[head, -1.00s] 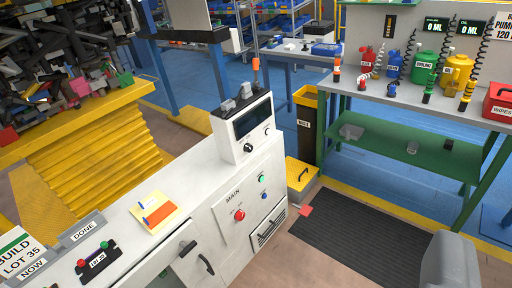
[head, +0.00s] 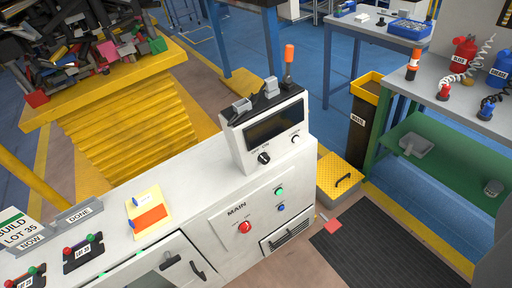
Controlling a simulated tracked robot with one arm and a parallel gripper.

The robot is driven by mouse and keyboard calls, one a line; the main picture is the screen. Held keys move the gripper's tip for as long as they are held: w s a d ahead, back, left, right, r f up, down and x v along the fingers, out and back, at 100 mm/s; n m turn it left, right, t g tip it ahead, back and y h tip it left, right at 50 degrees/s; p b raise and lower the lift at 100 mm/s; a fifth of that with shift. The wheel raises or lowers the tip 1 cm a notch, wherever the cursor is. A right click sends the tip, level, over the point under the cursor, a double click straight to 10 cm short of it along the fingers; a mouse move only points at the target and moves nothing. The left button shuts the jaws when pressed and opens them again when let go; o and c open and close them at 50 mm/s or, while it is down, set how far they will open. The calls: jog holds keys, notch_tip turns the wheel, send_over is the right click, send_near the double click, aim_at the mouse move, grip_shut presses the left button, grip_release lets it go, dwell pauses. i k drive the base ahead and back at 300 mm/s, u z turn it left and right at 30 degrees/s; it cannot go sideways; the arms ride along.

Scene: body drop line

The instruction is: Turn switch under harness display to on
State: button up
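A white box with a dark display (head: 273,125) stands on the right end of the white cabinet. No label naming it as the harness display is readable. Below the screen on its front are a black rotary switch (head: 264,158) at left and a small light-coloured button (head: 295,139) at right. I cannot tell the switch's set position. A grey shape at the lower right edge (head: 495,250) may be part of my arm. My gripper's fingers do not show.
The white cabinet (head: 225,215) has a MAIN panel with a red button (head: 245,227). A yellow step box (head: 340,180) and waste bin (head: 366,115) stand right of it. A dark floor mat (head: 375,250) lies in front. A green-framed bench (head: 440,150) is at right.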

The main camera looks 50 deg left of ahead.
aim_at(264, 158)
jog(key=u, duration=0.35)
jog(key=i, duration=0.9)
jog(key=u, duration=0.4)
